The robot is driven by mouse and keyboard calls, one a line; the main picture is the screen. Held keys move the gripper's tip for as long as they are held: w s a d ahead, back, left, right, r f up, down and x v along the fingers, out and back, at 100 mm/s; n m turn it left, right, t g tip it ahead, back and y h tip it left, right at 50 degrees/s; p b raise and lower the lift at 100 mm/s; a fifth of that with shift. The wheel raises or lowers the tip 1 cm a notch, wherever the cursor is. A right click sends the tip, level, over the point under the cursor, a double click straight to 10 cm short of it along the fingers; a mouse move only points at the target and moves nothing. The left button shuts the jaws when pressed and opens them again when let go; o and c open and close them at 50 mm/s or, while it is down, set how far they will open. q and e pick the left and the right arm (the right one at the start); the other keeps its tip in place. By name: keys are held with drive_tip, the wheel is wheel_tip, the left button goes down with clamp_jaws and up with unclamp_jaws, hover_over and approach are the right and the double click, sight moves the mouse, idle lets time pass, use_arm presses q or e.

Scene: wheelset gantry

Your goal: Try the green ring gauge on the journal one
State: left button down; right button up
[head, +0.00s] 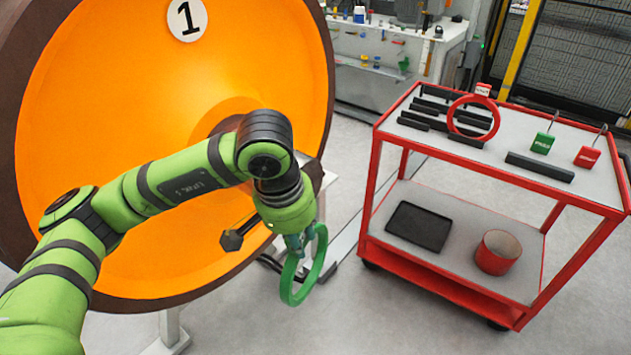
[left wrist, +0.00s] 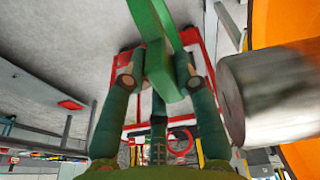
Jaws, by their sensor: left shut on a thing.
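The green ring gauge (head: 287,286) hangs from my left gripper (head: 299,241), which is shut on its upper part. The ring is upright and seen nearly edge-on. In the left wrist view the gauge (left wrist: 160,50) is a green band between my fingers (left wrist: 160,84). The large orange wheel (head: 110,130) bears a round plate with the number 1 (head: 187,17). A bare metal journal (left wrist: 280,92) shows at the right of the left wrist view, apart from the ring. In the head view my arm mostly hides it. My right gripper is out of view.
A red cart (head: 375,175) stands to the right. On its top are a red ring gauge (head: 452,113), dark bars (head: 540,167), a green tag (head: 542,143) and a red tag (head: 587,157). Below are a black tray (head: 418,227) and a red bin (head: 497,255).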

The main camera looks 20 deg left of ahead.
use_arm(q)
drive_tip(key=w+d+r+m+t+h+p, duration=0.1)
drive_tip(key=w+d+r+m+t+p, duration=0.2)
drive_tip(key=r, duration=0.6)
drive_tip(key=w+a+b, duration=0.3)
drive_tip(key=a+b, duration=0.1)
drive_tip(key=a, duration=0.1)
drive_tip(key=shift+w+a+n, duration=0.15)
drive_tip(key=shift+a+n, duration=0.2)
drive_tip(key=shift+n, duration=0.05)
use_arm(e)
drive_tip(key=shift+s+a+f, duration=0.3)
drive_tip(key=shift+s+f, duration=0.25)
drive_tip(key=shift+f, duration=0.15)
use_arm(q)
drive_tip(key=shift+f, duration=0.1)
drive_tip(key=shift+b, duration=0.5)
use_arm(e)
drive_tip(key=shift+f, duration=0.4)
